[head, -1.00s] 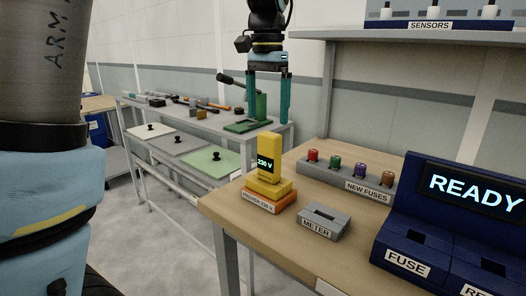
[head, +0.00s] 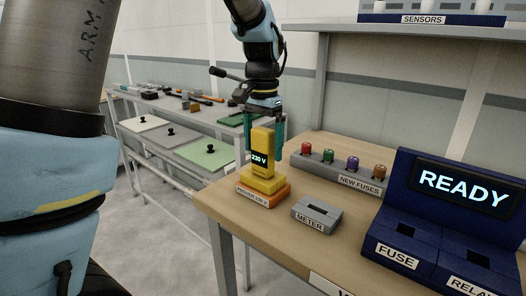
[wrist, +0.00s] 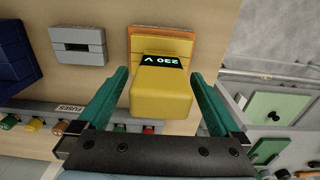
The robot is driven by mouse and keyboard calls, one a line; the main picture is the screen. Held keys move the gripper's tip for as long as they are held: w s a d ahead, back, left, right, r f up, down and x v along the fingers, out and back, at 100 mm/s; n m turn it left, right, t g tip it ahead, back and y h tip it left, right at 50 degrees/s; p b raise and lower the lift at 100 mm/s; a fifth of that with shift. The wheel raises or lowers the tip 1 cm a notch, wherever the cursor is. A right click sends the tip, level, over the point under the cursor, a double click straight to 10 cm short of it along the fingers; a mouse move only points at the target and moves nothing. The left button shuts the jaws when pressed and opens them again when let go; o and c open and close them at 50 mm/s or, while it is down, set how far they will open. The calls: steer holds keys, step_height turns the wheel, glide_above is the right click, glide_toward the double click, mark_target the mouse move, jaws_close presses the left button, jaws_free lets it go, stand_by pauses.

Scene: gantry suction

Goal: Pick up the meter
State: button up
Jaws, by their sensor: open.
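The yellow meter (head: 261,160) with a "230 V" display stands upright on an orange-edged labelled base (head: 262,192) at the left end of the wooden bench. My gripper (head: 264,150) is open, with its two green fingers lowered on either side of the meter's upper part. In the wrist view the meter (wrist: 161,92) lies between the fingertips of my gripper (wrist: 163,85), with a gap visible on each side. In the head view the meter hides part of the fingers.
A grey holder labelled METER (head: 317,214) with an empty slot is right of the meter. Behind it is a NEW FUSES rack (head: 340,172) with several coloured fuses. A blue READY console (head: 440,215) stands at the right. A side table with lidded panels (head: 206,152) is at the left.

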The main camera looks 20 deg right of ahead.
steer(key=shift+c, duration=0.4)
jaws_close()
stand_by(0.4)
steer(key=shift+r, duration=0.1)
